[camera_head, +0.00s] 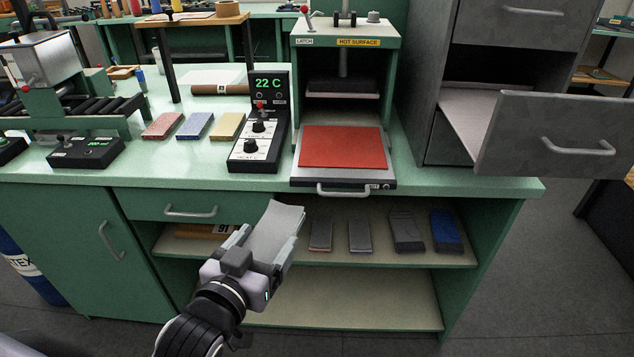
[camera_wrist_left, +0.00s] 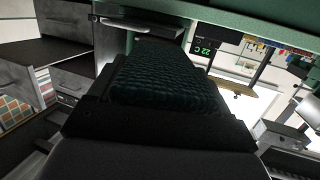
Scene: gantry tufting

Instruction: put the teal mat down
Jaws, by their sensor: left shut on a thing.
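My left gripper (camera_head: 268,240) is shut on the teal mat (camera_head: 277,226), in front of the green bench's upper open shelf. In the head view the mat shows a plain grey face and is tilted. In the left wrist view the mat (camera_wrist_left: 165,82) shows a dark teal, tufted face between the dark fingers. It appears held in the air; no support shows under it. My right gripper is not in view.
The press (camera_head: 345,185) holds a red sheet on its pulled-out plate. Red (camera_head: 162,125), blue (camera_head: 195,126) and yellow (camera_head: 228,126) mats lie on the bench beside the controller (camera_head: 258,145). Several items stand on the upper shelf (camera_head: 380,257); the lower shelf (camera_head: 350,305) is bare. A drawer (camera_head: 555,140) juts out right.

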